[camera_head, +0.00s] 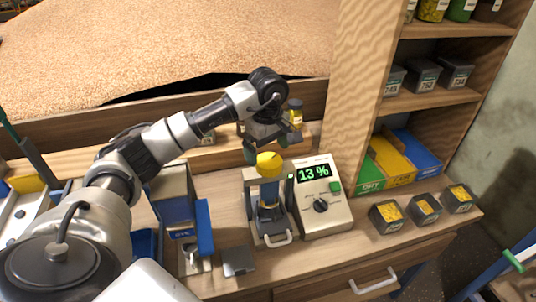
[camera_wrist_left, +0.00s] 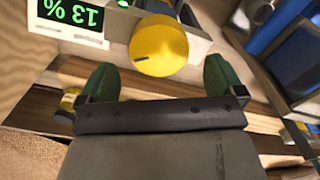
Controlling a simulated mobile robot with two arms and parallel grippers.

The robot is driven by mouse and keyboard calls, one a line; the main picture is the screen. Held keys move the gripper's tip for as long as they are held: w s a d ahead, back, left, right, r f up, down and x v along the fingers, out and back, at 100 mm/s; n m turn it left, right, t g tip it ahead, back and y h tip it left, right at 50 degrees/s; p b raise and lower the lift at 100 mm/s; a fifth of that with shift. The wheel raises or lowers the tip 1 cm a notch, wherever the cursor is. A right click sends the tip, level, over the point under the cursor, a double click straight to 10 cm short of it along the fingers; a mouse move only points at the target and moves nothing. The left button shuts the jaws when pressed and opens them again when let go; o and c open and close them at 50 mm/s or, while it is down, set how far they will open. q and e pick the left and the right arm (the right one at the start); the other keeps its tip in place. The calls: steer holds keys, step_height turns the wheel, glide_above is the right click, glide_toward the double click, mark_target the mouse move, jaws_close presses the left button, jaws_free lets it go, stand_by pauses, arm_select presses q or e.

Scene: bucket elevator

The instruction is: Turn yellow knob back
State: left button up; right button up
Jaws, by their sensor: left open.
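The yellow knob (camera_head: 269,162) sits on top of a small grey device (camera_head: 252,201) on the bench, left of a meter (camera_head: 322,196) reading 13 %. In the left wrist view the yellow knob (camera_wrist_left: 160,46) has a dark line mark on its face. My left gripper (camera_head: 266,148) is open, just above and behind the knob in the head view. In the left wrist view its two green fingertips (camera_wrist_left: 160,78) are spread to either side of the knob, with gaps and no visible contact. My right gripper is not in view.
Several small dark containers with yellow contents (camera_head: 424,207) stand at the bench's right. Shelves (camera_head: 432,99) with jars and boxes rise at right. A grain bin (camera_head: 180,45) lies behind. A grey block (camera_head: 238,261) lies in front.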

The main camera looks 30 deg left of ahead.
mark_target(268, 159)
arm_select(q)
step_height(268, 159, down, 3)
steer(key=shift+f+p, duration=0.1)
steer(key=shift+p, duration=0.2)
steer(key=shift+f, duration=0.15)
steer(key=shift+c, duration=1)
steer(key=c, duration=0.7)
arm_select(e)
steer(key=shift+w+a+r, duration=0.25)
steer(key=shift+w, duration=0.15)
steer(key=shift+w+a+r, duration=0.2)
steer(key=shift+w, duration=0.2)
